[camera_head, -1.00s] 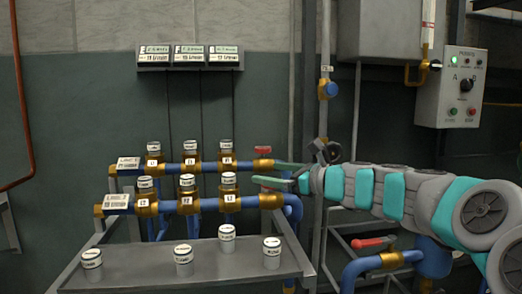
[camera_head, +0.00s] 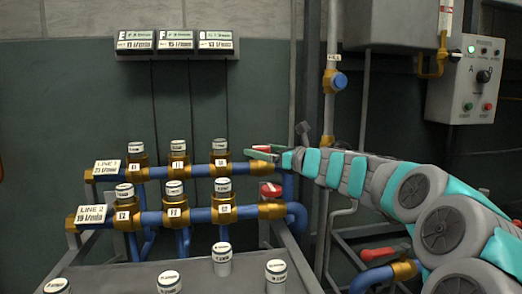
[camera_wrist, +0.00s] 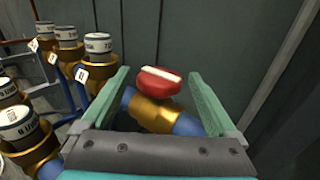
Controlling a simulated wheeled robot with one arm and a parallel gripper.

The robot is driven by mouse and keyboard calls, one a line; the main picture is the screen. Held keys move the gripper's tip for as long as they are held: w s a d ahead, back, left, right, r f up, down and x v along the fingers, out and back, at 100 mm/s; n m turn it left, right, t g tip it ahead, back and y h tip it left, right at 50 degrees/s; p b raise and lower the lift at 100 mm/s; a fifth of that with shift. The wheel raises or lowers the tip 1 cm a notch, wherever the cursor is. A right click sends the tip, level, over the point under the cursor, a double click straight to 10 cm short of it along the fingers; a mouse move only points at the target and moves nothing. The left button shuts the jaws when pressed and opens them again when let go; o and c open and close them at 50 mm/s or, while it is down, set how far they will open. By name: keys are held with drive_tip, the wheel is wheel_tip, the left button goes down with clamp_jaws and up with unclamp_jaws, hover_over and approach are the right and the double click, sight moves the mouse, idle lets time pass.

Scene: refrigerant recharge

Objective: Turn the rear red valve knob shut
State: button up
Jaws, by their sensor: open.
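The rear red valve knob (camera_wrist: 158,82) has a white bar across its top and sits on a brass valve body (camera_wrist: 155,110) on the blue rear pipe. In the wrist view it stands between the green fingers of my gripper (camera_wrist: 159,76), which is open. Gaps show on both sides of the knob. In the head view my gripper (camera_head: 260,153) is at the right end of the rear pipe, and its fingers partly hide the rear knob (camera_head: 262,148). A second red knob (camera_head: 270,189) is on the front pipe, below my gripper.
Several white-capped brass fittings (camera_head: 179,160) line both pipes to the left. Loose white-capped cylinders (camera_head: 222,259) stand on the grey bench (camera_head: 120,274). A vertical grey pipe (camera_head: 331,110) rises right of the valves. A red lever (camera_head: 378,253) is at lower right.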

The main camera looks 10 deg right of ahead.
drive_tip(key=shift+w+a, duration=0.35)
drive_tip(key=shift+w, duration=0.2)
drive_tip(key=c, duration=1.4)
